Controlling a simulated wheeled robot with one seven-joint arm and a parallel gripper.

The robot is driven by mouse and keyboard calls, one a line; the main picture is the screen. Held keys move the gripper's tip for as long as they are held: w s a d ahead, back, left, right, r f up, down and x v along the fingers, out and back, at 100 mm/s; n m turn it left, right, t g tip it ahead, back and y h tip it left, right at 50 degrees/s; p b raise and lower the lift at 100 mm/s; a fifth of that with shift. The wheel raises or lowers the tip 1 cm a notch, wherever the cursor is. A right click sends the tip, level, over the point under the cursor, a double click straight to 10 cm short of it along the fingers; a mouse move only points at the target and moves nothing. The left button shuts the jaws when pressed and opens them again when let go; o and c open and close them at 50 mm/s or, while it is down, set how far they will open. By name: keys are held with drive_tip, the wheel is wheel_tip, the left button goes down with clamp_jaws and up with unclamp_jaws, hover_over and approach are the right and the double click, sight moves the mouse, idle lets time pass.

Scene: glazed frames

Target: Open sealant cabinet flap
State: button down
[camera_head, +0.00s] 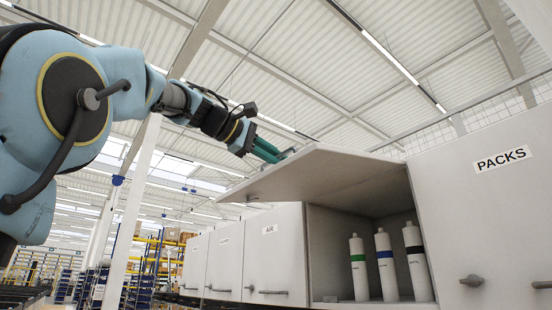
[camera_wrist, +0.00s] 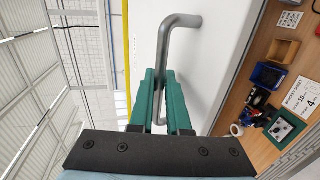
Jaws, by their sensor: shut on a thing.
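The flap (camera_head: 325,172) is swung up and stands out nearly level above the open cabinet compartment (camera_head: 330,240). My gripper (camera_head: 282,154) is at the flap's outer edge, on its outer side. In the wrist view, my gripper's green fingers (camera_wrist: 160,75) are shut on the grey bar handle (camera_wrist: 178,20), one finger on each side of it. The flap's pale outer face (camera_wrist: 222,35) lies beside the handle. White sealant bottles with a green band (camera_head: 358,270), a blue band (camera_head: 386,270) and a black band (camera_head: 418,268) stand upright inside.
A closed PACKS door (camera_head: 490,220) with a handle is at the right. A closed AIR door (camera_head: 275,255) and more closed doors are at the left. The wrist view shows a wooden bench (camera_wrist: 265,120) with small bins and tools below. The space above the flap is clear.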

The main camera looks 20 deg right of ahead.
drive_tip(key=c, duration=1.2)
unclamp_jaws()
drive_tip(key=shift+w+d+f, duration=0.1)
drive_tip(key=shift+d, duration=0.05)
drive_tip(key=shift+o, duration=0.2)
drive_tip(key=b+v, duration=0.2)
drive_tip(key=v, duration=0.9)
drive_tip(key=shift+b, duration=0.35)
drive_tip(key=shift+f, duration=0.1)
